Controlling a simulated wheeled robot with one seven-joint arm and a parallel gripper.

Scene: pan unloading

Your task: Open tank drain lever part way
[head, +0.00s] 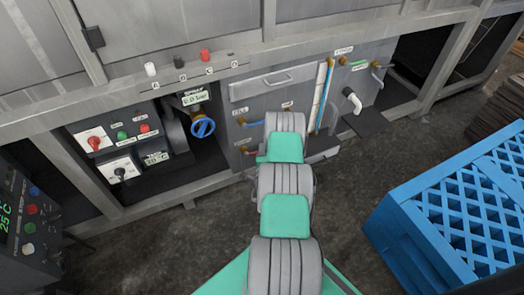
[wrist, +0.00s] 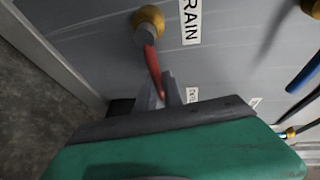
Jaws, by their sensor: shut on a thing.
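The tank drain lever (wrist: 152,62) is a red handle on a brass and grey valve stem, beside a label that reads "RAIN" in the part that shows. In the wrist view it slants down from the stem into my gripper (wrist: 163,92). My gripper's grey fingers are shut on its lower end. In the head view the red drain lever (head: 248,152) shows low on the grey panel, left of my arm. My arm hides the fingers there.
A blue lever (wrist: 304,75) lies to the right in the wrist view. A blue valve wheel (head: 203,127) is left of the panel. A white elbow pipe (head: 352,99) sticks out to the right. A blue crate (head: 420,225) stands on the floor at right.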

